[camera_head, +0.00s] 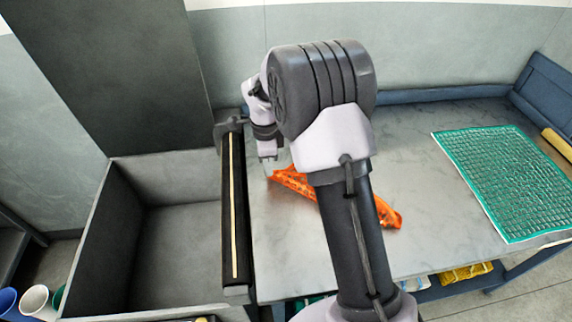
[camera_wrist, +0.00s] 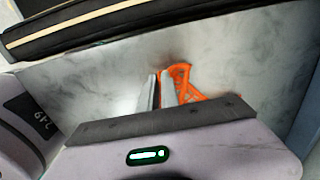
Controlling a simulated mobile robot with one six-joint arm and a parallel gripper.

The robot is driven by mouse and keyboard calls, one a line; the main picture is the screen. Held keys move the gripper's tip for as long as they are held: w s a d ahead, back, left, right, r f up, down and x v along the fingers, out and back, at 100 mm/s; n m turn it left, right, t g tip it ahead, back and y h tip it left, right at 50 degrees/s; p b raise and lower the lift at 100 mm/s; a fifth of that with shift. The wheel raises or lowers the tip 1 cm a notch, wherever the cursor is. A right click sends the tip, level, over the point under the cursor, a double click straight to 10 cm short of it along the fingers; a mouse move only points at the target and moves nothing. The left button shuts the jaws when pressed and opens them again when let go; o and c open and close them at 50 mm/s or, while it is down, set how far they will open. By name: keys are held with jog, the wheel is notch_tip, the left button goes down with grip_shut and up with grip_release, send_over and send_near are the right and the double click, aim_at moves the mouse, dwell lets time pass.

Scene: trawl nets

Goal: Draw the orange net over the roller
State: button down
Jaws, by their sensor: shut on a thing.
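The orange net (camera_head: 298,181) lies bunched in a long strip on the grey table, partly hidden behind my arm. My gripper (camera_head: 269,167) is at its left end, close to the roller. In the wrist view, the fingers (camera_wrist: 159,92) are shut on the edge of the orange net (camera_wrist: 183,82). The roller (camera_head: 234,205) is a black bar with a pale stripe along the table's left edge. It also crosses the top left of the wrist view (camera_wrist: 110,22). The net is on the table side of the roller, apart from it.
A deep grey bin (camera_head: 125,215) opens left of the roller, with a tall dark panel (camera_head: 110,70) behind it. A green net (camera_head: 500,178) lies flat at the table's right. A blue rim (camera_head: 440,94) borders the table's back. Cups (camera_head: 36,300) stand at lower left.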

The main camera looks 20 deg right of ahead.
jog(key=a, duration=0.4)
jog(key=w+a, duration=0.1)
jog(key=a, duration=0.3)
jog(key=w+a, duration=0.1)
jog(key=a, duration=0.2)
jog(key=shift+w+a, duration=0.2)
jog(key=shift+a, duration=0.2)
jog(key=w+a+p, duration=0.2)
jog(key=a+p, duration=0.1)
jog(key=a, duration=0.7)
notch_tip(320, 180, down, 9)
jog(key=b, duration=0.7)
jog(key=shift+a, duration=0.15)
jog(key=c, duration=2)
grip_release()
jog(key=o, duration=1.7)
notch_tip(320, 180, up, 6)
jog(key=p, duration=0.4)
jog(key=shift+f, duration=0.2)
